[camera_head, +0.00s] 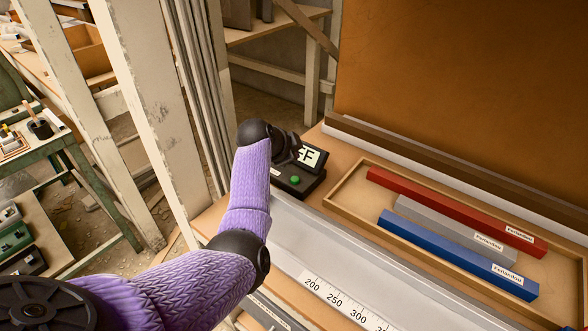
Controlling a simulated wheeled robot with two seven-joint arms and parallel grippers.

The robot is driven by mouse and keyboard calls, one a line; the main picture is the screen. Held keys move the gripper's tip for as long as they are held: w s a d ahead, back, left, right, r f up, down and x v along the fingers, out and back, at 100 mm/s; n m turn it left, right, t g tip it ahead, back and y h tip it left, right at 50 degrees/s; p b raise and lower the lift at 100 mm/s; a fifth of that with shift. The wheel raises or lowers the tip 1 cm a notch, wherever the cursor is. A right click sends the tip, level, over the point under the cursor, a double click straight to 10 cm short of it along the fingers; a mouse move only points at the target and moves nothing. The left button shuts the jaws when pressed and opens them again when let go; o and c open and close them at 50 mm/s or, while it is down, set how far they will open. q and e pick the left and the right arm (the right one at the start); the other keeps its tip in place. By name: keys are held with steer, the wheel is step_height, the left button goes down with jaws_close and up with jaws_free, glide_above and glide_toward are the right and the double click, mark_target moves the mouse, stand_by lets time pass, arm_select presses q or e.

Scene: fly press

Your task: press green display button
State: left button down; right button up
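The green button (295,180) sits on the front part of a small black display unit (312,183) on the table. The unit's lit screen (311,156) shows large dark characters, partly covered by my gripper. My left arm, in a purple sleeve, reaches in from the lower left. My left gripper (289,152) is dark and small in view, just behind and above the button, in front of the screen's left side. Its fingers blend with the dark unit, so I cannot tell their opening or any contact. The button itself is uncovered. My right gripper is out of view.
A shallow wooden tray (346,203) right of the unit holds red (455,210), grey (450,230) and blue (455,254) labelled bars. A grey metal channel and a ruler (345,303) run along the front. A brown upright panel (470,90) stands behind. Pale posts (150,110) stand left.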

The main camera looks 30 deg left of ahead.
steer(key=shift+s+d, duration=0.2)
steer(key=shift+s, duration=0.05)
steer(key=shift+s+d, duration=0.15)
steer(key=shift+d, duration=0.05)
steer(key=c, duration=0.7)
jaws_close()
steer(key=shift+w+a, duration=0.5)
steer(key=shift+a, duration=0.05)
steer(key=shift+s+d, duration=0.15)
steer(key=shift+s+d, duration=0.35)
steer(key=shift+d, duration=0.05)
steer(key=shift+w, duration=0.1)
